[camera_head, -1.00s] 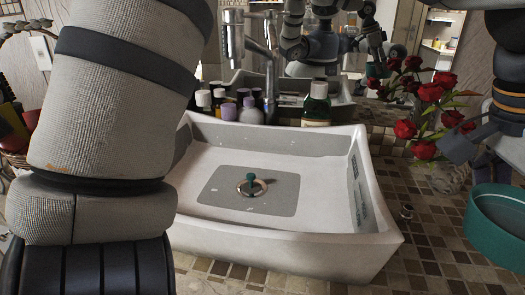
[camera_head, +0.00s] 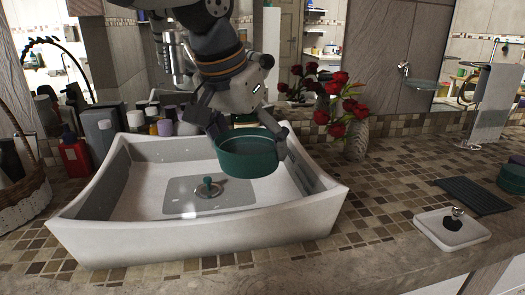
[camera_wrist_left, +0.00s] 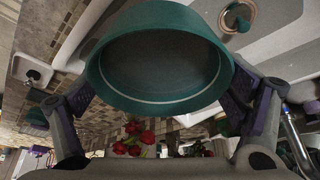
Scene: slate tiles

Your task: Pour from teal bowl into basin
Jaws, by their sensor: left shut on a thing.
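The teal bowl (camera_head: 248,158) is held over the right part of the white basin (camera_head: 190,237), above the basin's floor. It looks about level in the head view. My left gripper (camera_head: 248,138) is shut on it, with one finger on each side of the bowl. The wrist view also shows the bowl (camera_wrist_left: 160,102) between the fingers. Its inside looks dark grey, and I cannot tell what it contains. The basin has a drain with a teal plug (camera_head: 208,186) on its floor. My right gripper is not in view.
Several bottles, including a red one (camera_head: 74,157), stand behind and left of the basin. Red roses (camera_head: 340,125) in a vase stand behind its right side. A white soap dish (camera_head: 452,234), a dark mat (camera_head: 472,195) and a teal object (camera_head: 513,178) lie right. A basket (camera_head: 22,200) is left.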

